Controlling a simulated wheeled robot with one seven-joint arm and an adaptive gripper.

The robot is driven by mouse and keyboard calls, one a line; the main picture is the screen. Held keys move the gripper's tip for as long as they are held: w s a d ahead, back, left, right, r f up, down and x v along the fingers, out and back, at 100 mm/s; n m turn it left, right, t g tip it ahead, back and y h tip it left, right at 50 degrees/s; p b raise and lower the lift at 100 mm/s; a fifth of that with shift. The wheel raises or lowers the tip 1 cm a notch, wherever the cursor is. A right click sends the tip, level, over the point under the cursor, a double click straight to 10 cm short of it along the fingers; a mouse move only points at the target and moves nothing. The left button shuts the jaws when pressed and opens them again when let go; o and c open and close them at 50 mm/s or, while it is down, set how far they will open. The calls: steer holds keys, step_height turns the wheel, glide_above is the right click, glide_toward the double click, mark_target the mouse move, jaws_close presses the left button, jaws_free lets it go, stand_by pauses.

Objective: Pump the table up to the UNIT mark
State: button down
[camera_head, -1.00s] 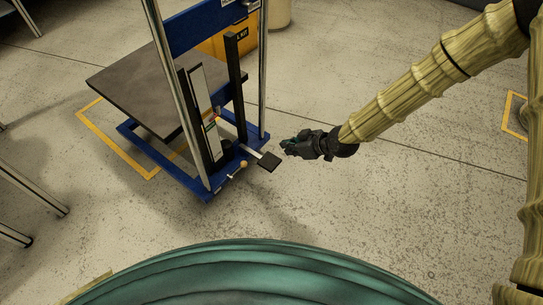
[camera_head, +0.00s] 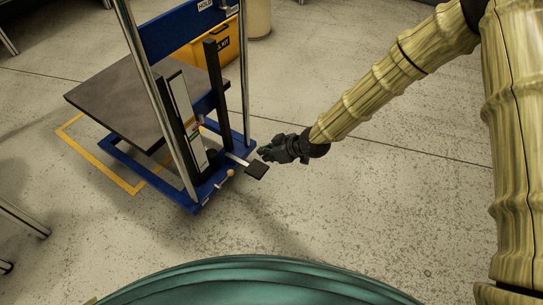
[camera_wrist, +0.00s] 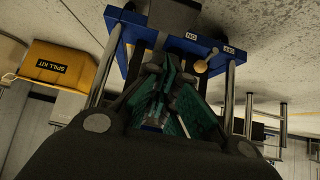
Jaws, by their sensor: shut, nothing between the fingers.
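The lift table has a dark grey platform (camera_head: 125,95) on a blue frame, low over the floor in the head view. An upright white scale (camera_head: 184,108) stands at its mast, with small coloured marks too small to read. A black foot pedal (camera_head: 257,170) on a light bar sticks out from the base toward me, beside a wooden-knobbed lever (camera_head: 230,173). My gripper (camera_head: 264,153) is shut and empty, just above and slightly right of the pedal in the picture; I cannot tell whether they touch. In the wrist view its teal fingers (camera_wrist: 165,90) point toward the blue base.
A yellow spill-kit bin (camera_head: 224,42) stands behind the table, also in the wrist view (camera_wrist: 58,66). Chrome posts (camera_head: 157,95) rise at the frame. Yellow tape (camera_head: 100,166) marks the floor. The floor right of the pedal is clear.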

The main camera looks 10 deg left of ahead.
steer(key=b, duration=0.3)
glide_above(259, 169)
step_height(259, 169, down, 5)
steer(key=shift+a+r, duration=0.15)
steer(key=shift+r, duration=0.05)
steer(key=shift+f+b, duration=0.45)
steer(key=shift+f, duration=0.45)
steer(key=shift+f+b, duration=0.3)
steer(key=shift+f, duration=0.3)
steer(key=shift+f, duration=0.15)
